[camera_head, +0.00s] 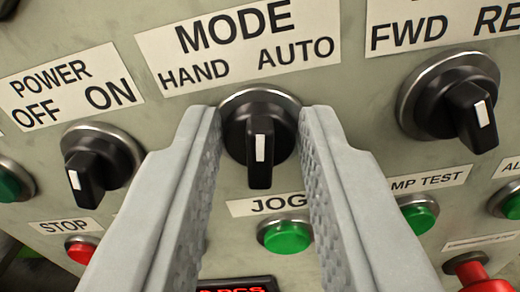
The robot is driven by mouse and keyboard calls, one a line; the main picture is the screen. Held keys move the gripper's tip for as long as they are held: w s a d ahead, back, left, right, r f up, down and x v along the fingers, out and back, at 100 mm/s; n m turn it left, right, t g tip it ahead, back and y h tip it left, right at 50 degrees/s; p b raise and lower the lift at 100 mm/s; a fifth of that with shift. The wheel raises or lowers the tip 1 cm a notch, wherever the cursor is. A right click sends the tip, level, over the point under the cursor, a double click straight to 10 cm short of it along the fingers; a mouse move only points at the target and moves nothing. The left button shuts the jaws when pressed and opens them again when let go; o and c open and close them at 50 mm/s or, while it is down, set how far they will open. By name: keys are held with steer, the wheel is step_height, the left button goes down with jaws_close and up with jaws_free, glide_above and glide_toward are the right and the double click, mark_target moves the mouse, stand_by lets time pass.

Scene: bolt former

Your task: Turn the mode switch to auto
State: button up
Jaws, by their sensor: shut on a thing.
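The mode switch (260,178) is a black rotary knob with a white pointer mark, under a white plate (240,42) reading MODE, HAND on the left and AUTO on the right. The mark stands nearly upright in the picture; I cannot tell which setting it is on. My gripper (261,122) has its two grey ridged fingers on the left and right of this knob, shut on it. The fingers hide parts of the panel below and beside the switch.
The power switch (88,170) is on the left and the FWD/REV switch (455,105) on the right. Below are a green jog button (287,236), a red stop button (80,250), a lamp test button (418,216), a red knob (485,275) and a red-lit display (240,287).

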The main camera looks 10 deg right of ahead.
steer(key=shift+d+m, duration=0.1)
steer(key=shift+m, duration=1.6)
steer(key=o, duration=1)
steer(key=shift+s, duration=0.15)
steer(key=v, duration=1.7)
steer(key=shift+s, duration=0.1)
